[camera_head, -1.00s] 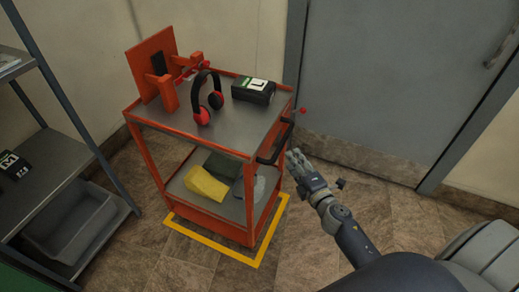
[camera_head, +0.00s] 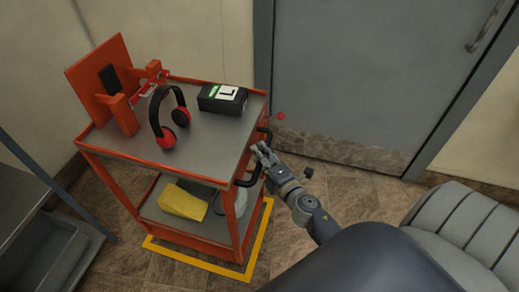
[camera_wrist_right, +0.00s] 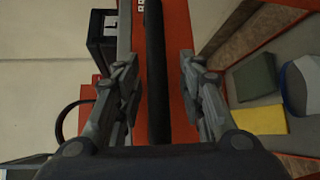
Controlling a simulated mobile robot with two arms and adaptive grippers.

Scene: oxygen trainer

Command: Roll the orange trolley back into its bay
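The orange trolley (camera_head: 165,152) stands against the wall beside the grey door, with a yellow floor outline (camera_head: 205,265) showing along its front and right sides. Its black handle (camera_head: 250,172) is on the right end. My right gripper (camera_head: 261,150) is at this handle. In the right wrist view, the black handle bar (camera_wrist_right: 155,75) runs between the two fingers of my right gripper (camera_wrist_right: 159,60), with gaps on both sides, so it is open around the bar. Contact cannot be told. My left gripper is not in view.
Red-and-black ear defenders (camera_head: 168,118), a black box (camera_head: 222,98) and an orange upright stand (camera_head: 108,88) are on the trolley's top. A yellow item (camera_head: 182,202) lies on its lower shelf. A grey shelf rack (camera_head: 60,240) stands left. Floor right of the trolley is clear.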

